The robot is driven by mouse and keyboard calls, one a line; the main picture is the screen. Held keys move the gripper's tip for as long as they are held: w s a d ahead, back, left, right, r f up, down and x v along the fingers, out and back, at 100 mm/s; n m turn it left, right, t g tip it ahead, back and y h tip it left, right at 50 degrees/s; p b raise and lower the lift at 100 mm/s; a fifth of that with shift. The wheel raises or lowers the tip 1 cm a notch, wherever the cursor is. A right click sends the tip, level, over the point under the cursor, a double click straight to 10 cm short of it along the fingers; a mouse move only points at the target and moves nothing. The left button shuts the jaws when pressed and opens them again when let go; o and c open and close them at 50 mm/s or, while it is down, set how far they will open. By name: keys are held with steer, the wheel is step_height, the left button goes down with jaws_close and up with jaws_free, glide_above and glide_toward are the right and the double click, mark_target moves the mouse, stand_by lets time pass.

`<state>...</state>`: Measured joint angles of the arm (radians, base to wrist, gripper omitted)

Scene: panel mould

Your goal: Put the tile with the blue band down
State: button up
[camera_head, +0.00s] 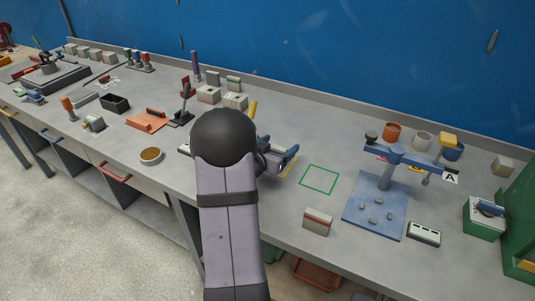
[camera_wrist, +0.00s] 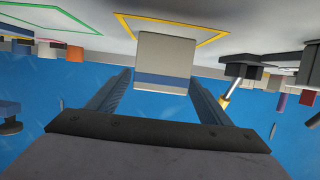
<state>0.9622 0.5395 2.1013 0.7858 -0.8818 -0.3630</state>
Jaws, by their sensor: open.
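The tile with the blue band (camera_wrist: 165,60) is a pale grey block in the wrist view, which shows the bench upside down. It appears to stand on the bench within the yellow outline (camera_wrist: 216,38), its blue band on the end toward my gripper. My gripper (camera_wrist: 160,84) is open, with one finger on each side of the banded end; I cannot tell whether either finger touches it. In the head view my gripper (camera_head: 284,158) is low over the bench at the yellow outline (camera_head: 288,168), and I cannot make out the tile there.
An empty green outline (camera_head: 319,179) lies to the right. A pale block with a red band (camera_head: 317,222) stands in front of it. A blue stand (camera_head: 374,207) with a raised arm is further right. Several blocks (camera_head: 235,101) and tools stand behind my arm.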

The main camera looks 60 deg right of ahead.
steer(key=v, duration=0.9)
steer(key=shift+a+r, duration=0.1)
steer(key=shift+a, duration=0.2)
